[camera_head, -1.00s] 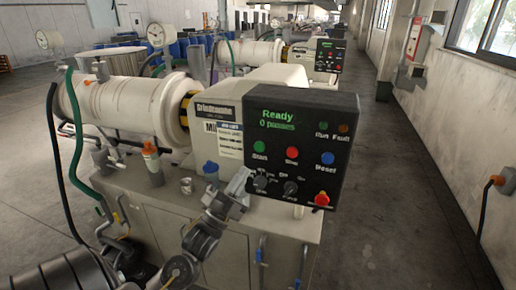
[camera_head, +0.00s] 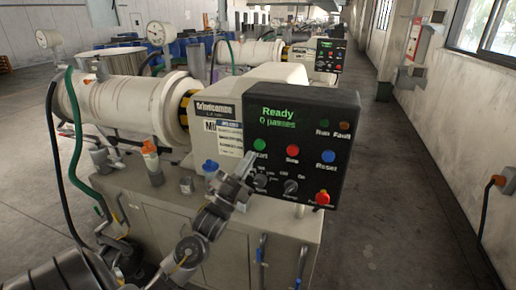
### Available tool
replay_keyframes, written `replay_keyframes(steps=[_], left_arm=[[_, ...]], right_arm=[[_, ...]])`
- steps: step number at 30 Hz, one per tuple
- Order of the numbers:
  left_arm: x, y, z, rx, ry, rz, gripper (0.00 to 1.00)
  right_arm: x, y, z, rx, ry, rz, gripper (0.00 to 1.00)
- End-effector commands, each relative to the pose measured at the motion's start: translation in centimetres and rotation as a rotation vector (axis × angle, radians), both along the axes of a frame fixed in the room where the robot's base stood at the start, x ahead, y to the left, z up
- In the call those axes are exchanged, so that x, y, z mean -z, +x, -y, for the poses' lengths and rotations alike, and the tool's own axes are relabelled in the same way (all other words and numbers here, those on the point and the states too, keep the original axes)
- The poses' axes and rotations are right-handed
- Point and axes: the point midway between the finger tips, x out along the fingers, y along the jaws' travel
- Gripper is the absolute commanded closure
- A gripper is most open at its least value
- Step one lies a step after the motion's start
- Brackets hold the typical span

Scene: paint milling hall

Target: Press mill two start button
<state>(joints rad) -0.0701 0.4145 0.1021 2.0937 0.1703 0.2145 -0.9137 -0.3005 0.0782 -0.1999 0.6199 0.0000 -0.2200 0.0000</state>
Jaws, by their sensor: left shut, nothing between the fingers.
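The nearest mill has a black control panel (camera_head: 325,190) whose display reads "Ready 0 passes". Its green start button (camera_head: 260,145) is at the panel's left, with a red stop button (camera_head: 292,150) and a blue reset button (camera_head: 328,157) to its right. My left gripper (camera_head: 248,160) is shut and empty, its tips just below the green button at the panel's left edge. I cannot tell whether the tips touch the panel. The mill's name plate is partly cut off, so its number is unreadable. My right gripper is out of view.
A red emergency knob (camera_head: 322,198) and two dark rotary switches (camera_head: 290,186) sit low on the panel. A second mill's panel (camera_head: 330,55) is behind. The aisle at right is clear.

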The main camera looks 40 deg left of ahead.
Motion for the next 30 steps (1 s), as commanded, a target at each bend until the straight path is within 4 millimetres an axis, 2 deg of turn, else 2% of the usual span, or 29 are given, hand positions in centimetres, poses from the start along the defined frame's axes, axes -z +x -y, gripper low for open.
replay_keyframes(steps=[4, 10, 30], left_arm=[[0.1, 1.7, -0.6, 0.001, 0.0, 0.001, 1.0], [0.0, 2.9, -1.0, 0.001, -0.001, 0.0, 1.0], [0.0, 3.2, -1.1, 0.001, -0.001, 0.0, 1.0]], right_arm=[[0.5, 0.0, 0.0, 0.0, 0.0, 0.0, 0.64], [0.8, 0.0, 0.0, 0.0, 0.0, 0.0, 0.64], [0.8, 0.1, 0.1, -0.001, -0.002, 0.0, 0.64]])
